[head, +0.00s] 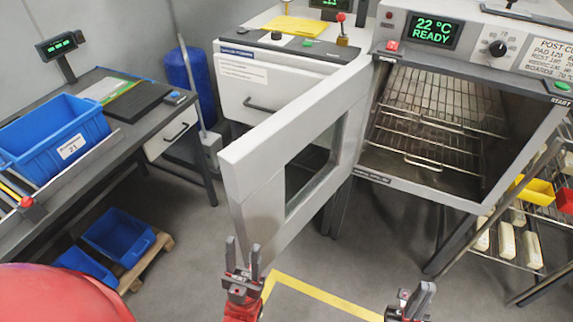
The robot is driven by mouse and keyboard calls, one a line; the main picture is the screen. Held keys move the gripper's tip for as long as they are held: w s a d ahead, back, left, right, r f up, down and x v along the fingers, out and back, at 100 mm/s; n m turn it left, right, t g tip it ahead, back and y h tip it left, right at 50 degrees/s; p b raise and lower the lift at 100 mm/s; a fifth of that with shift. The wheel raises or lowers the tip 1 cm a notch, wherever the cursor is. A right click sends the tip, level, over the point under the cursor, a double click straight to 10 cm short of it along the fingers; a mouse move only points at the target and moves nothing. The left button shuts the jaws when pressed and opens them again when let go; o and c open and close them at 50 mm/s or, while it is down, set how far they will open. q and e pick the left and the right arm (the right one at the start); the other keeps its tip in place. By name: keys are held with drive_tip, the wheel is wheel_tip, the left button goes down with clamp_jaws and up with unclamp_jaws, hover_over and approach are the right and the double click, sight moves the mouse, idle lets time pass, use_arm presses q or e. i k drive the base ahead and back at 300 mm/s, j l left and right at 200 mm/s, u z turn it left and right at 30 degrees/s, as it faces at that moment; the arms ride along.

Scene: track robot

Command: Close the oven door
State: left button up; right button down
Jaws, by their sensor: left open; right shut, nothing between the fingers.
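The oven (472,60) stands at the upper right, with wire racks (440,110) visible inside its open chamber. Its oven door (270,150) is swung wide open to the left and toward me, with a dark window in it. My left gripper (243,257) is open and empty. It appears in front of the lower free end of the door; I cannot tell whether it touches. My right gripper (413,298) is shut and empty at the bottom edge, below the oven and apart from the door.
A blue crate (58,140) sits on the left bench. A rack (520,225) with yellow and red bins stands right of the oven. The floor below the oven (370,245) is clear, with yellow tape marking (318,292).

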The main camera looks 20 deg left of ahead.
sight(252, 167)
drive_tip(key=j+z, duration=0.3)
drive_tip(key=j, duration=0.4)
drive_tip(key=j+z, duration=0.35)
drive_tip(key=j, duration=0.35)
drive_tip(key=i+j+z, duration=0.15)
drive_tip(key=j, duration=0.2)
drive_tip(key=i+j+z, duration=0.2)
drive_tip(key=j, duration=0.15)
drive_tip(key=j+z, duration=0.15)
drive_tip(key=j, duration=0.2)
drive_tip(key=i+j+z, duration=0.15)
drive_tip(key=j, duration=0.2)
drive_tip(key=k, duration=0.15)
